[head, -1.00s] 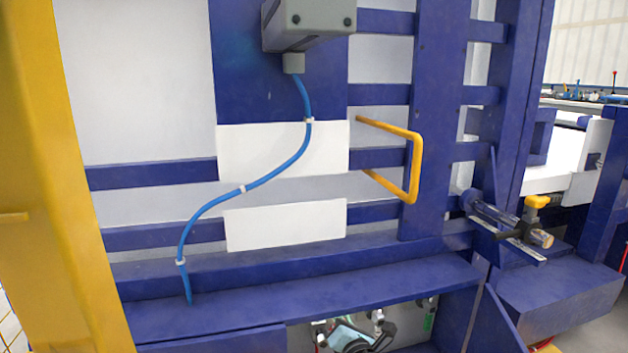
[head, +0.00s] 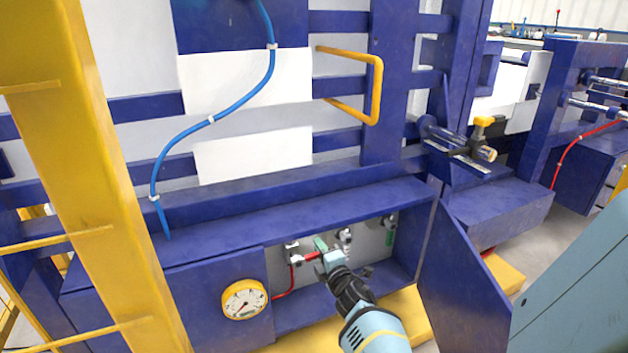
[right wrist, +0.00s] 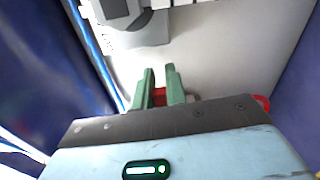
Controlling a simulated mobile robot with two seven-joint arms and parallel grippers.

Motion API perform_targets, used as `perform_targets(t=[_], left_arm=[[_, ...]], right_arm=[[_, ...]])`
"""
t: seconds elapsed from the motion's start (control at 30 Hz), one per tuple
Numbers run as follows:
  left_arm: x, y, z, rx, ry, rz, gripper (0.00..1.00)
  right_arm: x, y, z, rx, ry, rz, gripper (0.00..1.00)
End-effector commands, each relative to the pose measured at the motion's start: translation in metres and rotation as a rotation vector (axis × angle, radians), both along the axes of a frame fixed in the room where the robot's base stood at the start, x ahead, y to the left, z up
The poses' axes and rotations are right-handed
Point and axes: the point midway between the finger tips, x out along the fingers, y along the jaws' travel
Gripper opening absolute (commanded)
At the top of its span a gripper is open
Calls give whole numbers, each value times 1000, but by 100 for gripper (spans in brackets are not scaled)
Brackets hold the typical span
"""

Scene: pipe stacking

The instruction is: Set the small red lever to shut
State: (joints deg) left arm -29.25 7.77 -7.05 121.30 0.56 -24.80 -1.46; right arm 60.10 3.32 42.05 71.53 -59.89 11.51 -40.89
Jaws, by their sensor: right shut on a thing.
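The small red lever (head: 312,256) sits inside the open compartment low in the blue frame, just left of my right gripper's fingers. My right gripper (head: 321,245) reaches into this compartment from below. In the right wrist view the two green fingers of the gripper (right wrist: 160,80) stand close together, with the red lever (right wrist: 159,97) between them. They are shut on it. The fingers hide part of the lever, and its exact angle is hard to tell. My left gripper is not in view.
A round yellow-rimmed gauge (head: 244,299) is left of the compartment. A blue door (head: 466,277) stands open on its right. Small metal fittings (head: 344,236) are on the back panel. A yellow handle (head: 378,90) is above, and a yellow post (head: 75,180) stands at left.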

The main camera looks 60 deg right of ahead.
Motion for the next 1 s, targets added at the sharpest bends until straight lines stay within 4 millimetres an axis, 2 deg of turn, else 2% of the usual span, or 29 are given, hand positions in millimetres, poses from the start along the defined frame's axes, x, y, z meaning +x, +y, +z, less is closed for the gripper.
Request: perform_targets(t=[0.03, 0.73, 0.77, 0.8, 0.9, 1.0], left_arm=[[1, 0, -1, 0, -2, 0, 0], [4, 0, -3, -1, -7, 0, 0], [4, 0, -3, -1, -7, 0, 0], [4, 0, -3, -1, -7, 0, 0], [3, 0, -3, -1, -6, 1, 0], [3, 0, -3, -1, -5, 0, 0]], right_arm=[[5, 6, 0, 13, -15, 16, 0], [3, 6, -3, 79, -57, 15, 0], [3, 6, -3, 79, -57, 15, 15], [3, 5, -3, 79, -57, 14, 20], [1, 4, -4, 78, -55, 12, 33], [0, 3, -5, 77, -53, 10, 35]])
